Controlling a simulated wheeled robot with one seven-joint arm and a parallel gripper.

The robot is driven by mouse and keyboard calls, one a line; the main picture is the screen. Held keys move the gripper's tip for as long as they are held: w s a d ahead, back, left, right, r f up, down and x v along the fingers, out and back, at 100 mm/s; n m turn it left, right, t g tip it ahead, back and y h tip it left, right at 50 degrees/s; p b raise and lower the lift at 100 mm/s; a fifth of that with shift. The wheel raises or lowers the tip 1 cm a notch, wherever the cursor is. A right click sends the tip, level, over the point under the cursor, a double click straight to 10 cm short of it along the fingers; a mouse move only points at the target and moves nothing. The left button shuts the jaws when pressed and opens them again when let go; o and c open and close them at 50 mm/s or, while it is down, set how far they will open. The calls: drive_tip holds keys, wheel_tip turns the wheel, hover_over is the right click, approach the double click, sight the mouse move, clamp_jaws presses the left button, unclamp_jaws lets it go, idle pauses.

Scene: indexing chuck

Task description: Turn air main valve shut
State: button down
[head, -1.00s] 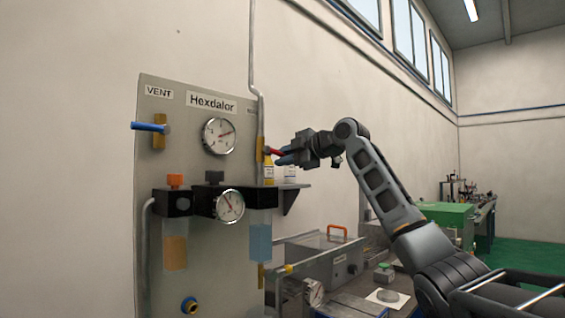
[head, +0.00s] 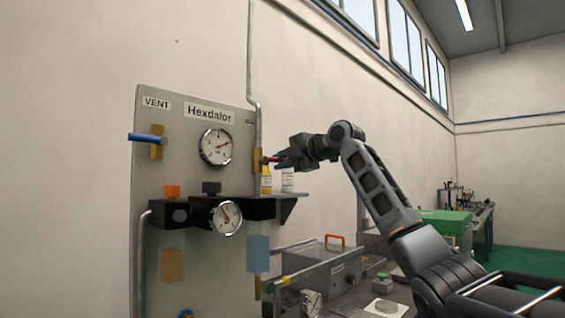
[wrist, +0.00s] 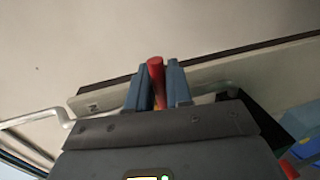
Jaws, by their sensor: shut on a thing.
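The valve with the red handle (head: 268,159) sits on a brass body (head: 258,163) on the vertical pipe at the right edge of the Hexdalor panel. In the head view the handle sticks out to the right, roughly level. My gripper (head: 281,159) reaches it from the right and is shut on the handle. In the wrist view the red handle (wrist: 156,80) stands between the two blue fingers (wrist: 157,86). The valve body is mostly hidden behind the fingers there.
The grey panel (head: 197,145) also carries a blue-handled VENT valve (head: 148,138), an upper gauge (head: 216,147) and a lower gauge (head: 226,218). A shelf (head: 290,197) with bottles (head: 288,180) is just below my gripper. A cluttered bench lies further below.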

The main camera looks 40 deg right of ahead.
drive_tip(key=shift+a, duration=0.1)
drive_tip(key=c, duration=1.2)
unclamp_jaws()
drive_tip(key=s+r+b, duration=0.1)
drive_tip(key=s, duration=0.6)
drive_tip(key=shift+s+r+b, duration=0.3)
drive_tip(key=shift+s+b, duration=0.05)
